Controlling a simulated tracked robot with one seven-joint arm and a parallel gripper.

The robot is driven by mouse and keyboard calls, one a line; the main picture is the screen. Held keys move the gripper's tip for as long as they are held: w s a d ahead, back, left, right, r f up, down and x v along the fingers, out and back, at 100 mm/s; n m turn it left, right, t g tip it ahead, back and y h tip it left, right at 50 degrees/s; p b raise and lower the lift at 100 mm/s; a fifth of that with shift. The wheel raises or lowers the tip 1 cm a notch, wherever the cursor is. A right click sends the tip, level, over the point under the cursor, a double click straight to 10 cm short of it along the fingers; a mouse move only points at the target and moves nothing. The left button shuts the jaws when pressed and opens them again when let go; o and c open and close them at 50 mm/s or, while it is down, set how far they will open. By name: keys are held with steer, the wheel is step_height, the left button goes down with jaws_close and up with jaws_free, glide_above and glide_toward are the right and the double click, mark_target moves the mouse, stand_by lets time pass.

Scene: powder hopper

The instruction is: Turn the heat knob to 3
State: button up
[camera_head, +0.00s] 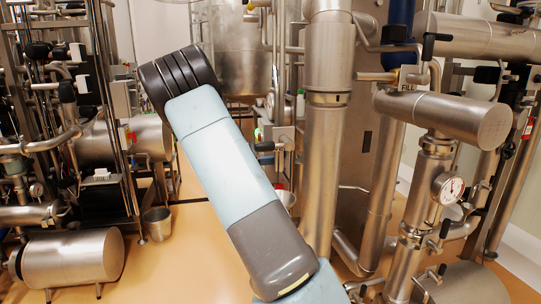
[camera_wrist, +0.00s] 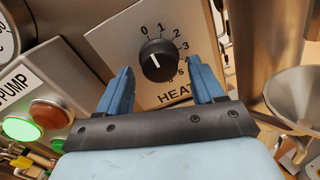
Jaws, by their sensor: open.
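The black heat knob (camera_wrist: 158,60) sits on a grey panel (camera_wrist: 130,62) marked HEAT in the wrist view. Its white pointer line is tilted up toward the 0 mark. The 3 mark (camera_wrist: 185,47) is to the upper right of the knob. My gripper (camera_wrist: 158,70) is open, with one blue finger to the lower left of the knob and the other to the lower right. I cannot tell whether either finger touches it. In the head view my arm hides the gripper and the knob.
A PUMP panel (camera_wrist: 28,82) with a lit green button (camera_wrist: 21,129) and a red button (camera_wrist: 50,114) is at the left. A metal funnel (camera_wrist: 300,95) is at the right. In the head view, vertical steel pipes (camera_head: 324,150) stand right of my arm.

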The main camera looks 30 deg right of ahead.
steer(key=shift+c, duration=0.4)
steer(key=c, duration=0.9)
steer(key=shift+a, duration=0.1)
steer(key=shift+c, duration=0.4)
